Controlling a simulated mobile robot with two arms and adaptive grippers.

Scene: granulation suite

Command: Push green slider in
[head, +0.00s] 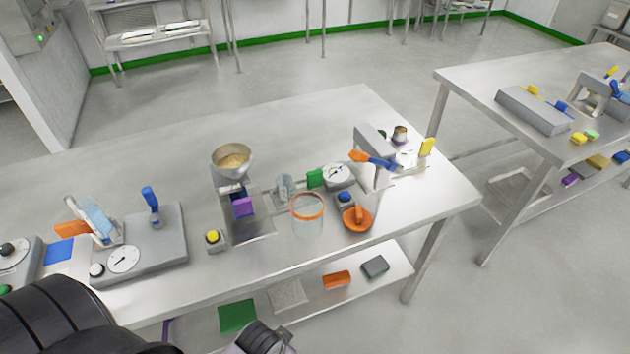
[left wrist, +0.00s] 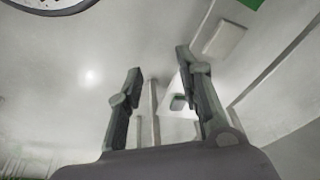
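A green block (head: 315,178), which looks like the green slider, sits on the steel table beside a round white dial (head: 337,175) on a grey base. It is small, and I cannot tell how far out it stands. A green part (head: 4,289) also shows at the far left edge, by another dial, mostly cut off. My left gripper (left wrist: 158,75) is open and empty in the left wrist view, its two fingers well apart, with no green slider between them. In the head view, dark parts of my arm show at the bottom left.
The steel table (head: 320,115) has free room along its back. A blue lever (head: 151,205) stands upright further left.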

